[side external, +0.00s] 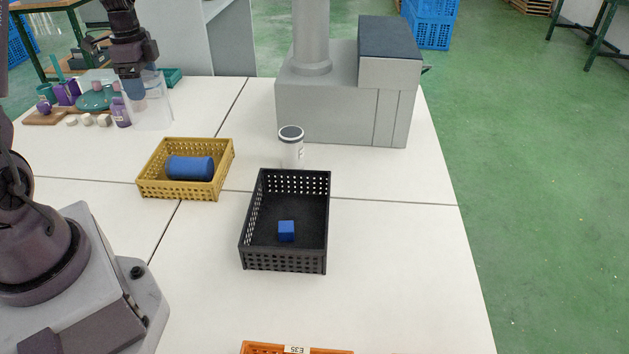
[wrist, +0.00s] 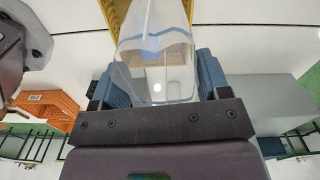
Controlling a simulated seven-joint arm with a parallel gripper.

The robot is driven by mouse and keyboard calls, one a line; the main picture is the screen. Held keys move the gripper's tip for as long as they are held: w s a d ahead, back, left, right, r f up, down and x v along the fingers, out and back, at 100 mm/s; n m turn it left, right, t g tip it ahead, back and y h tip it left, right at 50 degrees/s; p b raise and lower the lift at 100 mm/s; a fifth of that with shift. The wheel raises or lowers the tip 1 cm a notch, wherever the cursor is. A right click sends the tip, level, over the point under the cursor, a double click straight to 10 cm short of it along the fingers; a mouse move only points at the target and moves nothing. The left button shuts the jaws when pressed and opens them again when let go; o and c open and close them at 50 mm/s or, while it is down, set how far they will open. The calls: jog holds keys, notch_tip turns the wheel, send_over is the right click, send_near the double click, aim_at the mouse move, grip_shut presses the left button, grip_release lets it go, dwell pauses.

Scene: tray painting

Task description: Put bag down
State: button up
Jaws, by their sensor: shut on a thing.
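A clear plastic bag (side external: 155,110) hangs below my gripper (side external: 136,88) at the far left of the table in the side view. In the wrist view the see-through bag (wrist: 152,45) is between the blue fingers of my gripper (wrist: 160,80), which is shut on it. The bag hangs close to the tabletop, beside a group of small items. I cannot tell whether its lower end touches the table.
Purple and teal items on a wooden board (side external: 42,117) stand beside the bag. A yellow basket (side external: 148,188) holds a blue cylinder (side external: 190,168). A black basket (side external: 284,262) holds a blue cube (side external: 286,231). A white canister (side external: 291,150) stands behind it. The table's right side is clear.

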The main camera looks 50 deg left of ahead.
jog(key=w+d+m, duration=0.4)
jog(key=w+d, duration=0.3)
jog(key=d, duration=0.4)
jog(key=w+d+m, duration=0.3)
jog(key=w+d, duration=0.3)
jog(key=d, duration=0.5)
jog(key=s+d+m, duration=0.2)
jog(key=d+m, duration=0.2)
jog(key=d, duration=0.9)
jog(key=s+d+m, duration=0.2)
jog(key=d+m, duration=0.2)
jog(key=d, duration=0.8)
jog(key=w+d+f, duration=0.6)
jog(key=w+f, duration=0.6)
jog(key=shift+w+f, duration=0.25)
jog(key=shift+f, duration=0.15)
